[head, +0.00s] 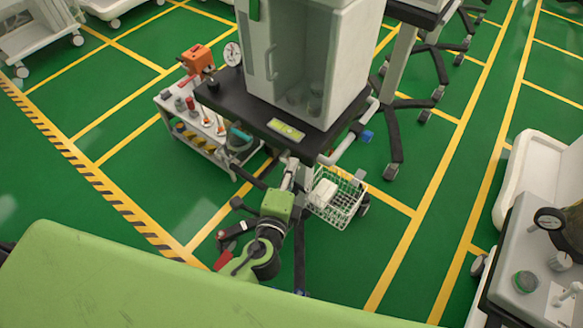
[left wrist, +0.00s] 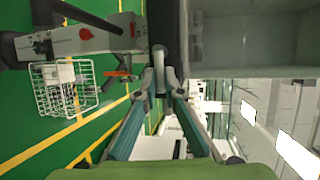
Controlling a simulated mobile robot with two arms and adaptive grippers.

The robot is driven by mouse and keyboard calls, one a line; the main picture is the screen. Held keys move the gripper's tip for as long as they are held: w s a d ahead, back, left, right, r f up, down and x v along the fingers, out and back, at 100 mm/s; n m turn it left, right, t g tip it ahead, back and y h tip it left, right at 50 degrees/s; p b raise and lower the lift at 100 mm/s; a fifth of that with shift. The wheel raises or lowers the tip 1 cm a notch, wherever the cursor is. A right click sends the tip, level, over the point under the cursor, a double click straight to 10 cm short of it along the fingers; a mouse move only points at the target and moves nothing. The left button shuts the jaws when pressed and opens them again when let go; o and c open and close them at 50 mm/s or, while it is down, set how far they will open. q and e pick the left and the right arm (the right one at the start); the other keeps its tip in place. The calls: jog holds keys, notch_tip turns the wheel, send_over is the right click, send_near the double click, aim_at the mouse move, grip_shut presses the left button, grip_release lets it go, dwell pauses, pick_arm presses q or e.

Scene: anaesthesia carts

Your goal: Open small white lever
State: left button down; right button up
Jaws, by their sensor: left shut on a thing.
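My left gripper (head: 288,177) reaches the front edge of the cart's black top (head: 222,101), below the tall white cabinet (head: 350,48). In the left wrist view its two teal fingers (left wrist: 160,88) come together at their tips around a small pale piece (left wrist: 160,60), which I take to be the small white lever. The gripper is shut on it. In the head view the gripper covers most of the lever, so its angle cannot be told. My right gripper is out of both views.
A white wire basket (head: 352,207) hangs just right of the gripper; it also shows in the left wrist view (left wrist: 50,100). A white pipe handle (head: 347,147) sticks out above it. A low trolley (head: 167,108) with bottles stands at left. Green floor is open in front.

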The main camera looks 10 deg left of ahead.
aim_at(292, 148)
pick_arm(q)
jog(key=r+n+g+h+p, duration=0.1)
jog(key=n+p, duration=0.1)
jog(key=p, duration=0.3)
jog(key=a+r+n+g+h+p, duration=0.1)
jog(key=n+p, duration=0.1)
jog(key=p, duration=0.3)
jog(key=a+r+n+g+h+p, duration=0.1)
jog(key=n+p, duration=0.2)
jog(key=p, duration=0.2)
jog(key=shift+w+r+h, duration=0.4)
jog(key=shift+w+a+n+g+h+p, duration=0.2)
jog(key=shift+a+n+g+h+p, duration=0.2)
jog(key=shift+n+h+p, duration=0.35)
jog(key=shift+w+a+n+h+p, duration=0.15)
jog(key=shift+a+n+h+p, duration=0.3)
jog(key=shift+n, duration=0.5)
jog(key=shift+d, duration=0.1)
jog(key=c, duration=2.2)
grip_release()
jog(key=shift+o, duration=0.2)
jog(key=v, duration=1.2)
jog(key=shift+r, duration=0.2)
jog(key=shift+w+a+f, duration=0.15)
jog(key=shift+a, duration=0.05)
